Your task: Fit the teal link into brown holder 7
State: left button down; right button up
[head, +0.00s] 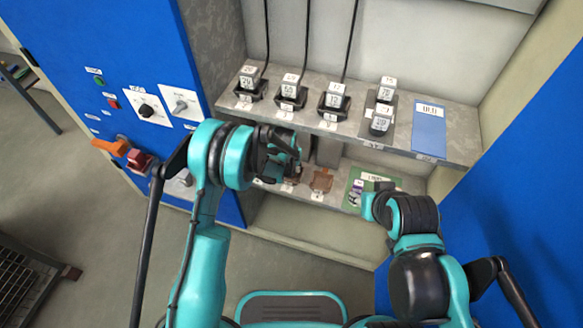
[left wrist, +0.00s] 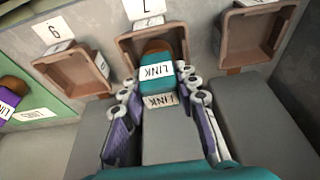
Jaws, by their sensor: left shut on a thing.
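The teal link (left wrist: 152,72), with a brown end and white LINK labels, is between the fingers of my left gripper (left wrist: 160,92), which is shut on it. In the left wrist view its brown end is at the mouth of brown holder 7 (left wrist: 124,46), roughly lined up with it. How deep it sits, I cannot tell. In the head view my left gripper (head: 287,172) is over the lower shelf and hides the link and that holder. My right gripper (head: 374,206) is near the green mat; its fingers are not clear.
Brown holders stand on both sides, one tagged 6 (left wrist: 75,72) and another (left wrist: 258,35). A purple link (left wrist: 10,97) lies on the green mat (head: 398,184).

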pick_arm(q)
jog(key=shift+f, duration=0.25)
jog(key=c, duration=1.1)
grip_release()
jog(key=shift+c, duration=0.2)
